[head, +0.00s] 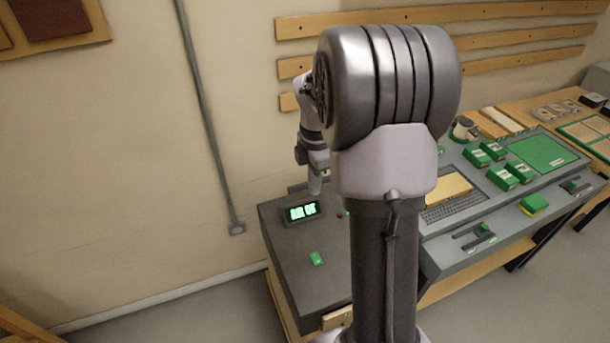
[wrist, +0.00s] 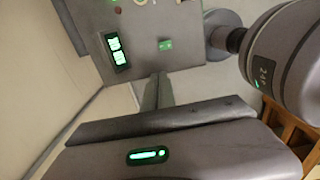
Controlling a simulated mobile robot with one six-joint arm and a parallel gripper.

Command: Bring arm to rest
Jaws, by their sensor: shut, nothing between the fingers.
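My arm stands in the middle of the head view, its thick grey joint raised in front of the bench. My gripper (head: 315,186) shows to the left of this joint, pointing down above the left end of the grey bench top (head: 290,245). In the wrist view my gripper (wrist: 159,77) is shut, with its fingers together and nothing between them.
To the right, a grey console (head: 470,245) holds several green blocks, a green panel (head: 540,151) and a yellow-green block (head: 534,204). A cup (head: 463,129) stands behind. Wooden rails (head: 500,34) run along the wall. The floor at left is mostly clear.

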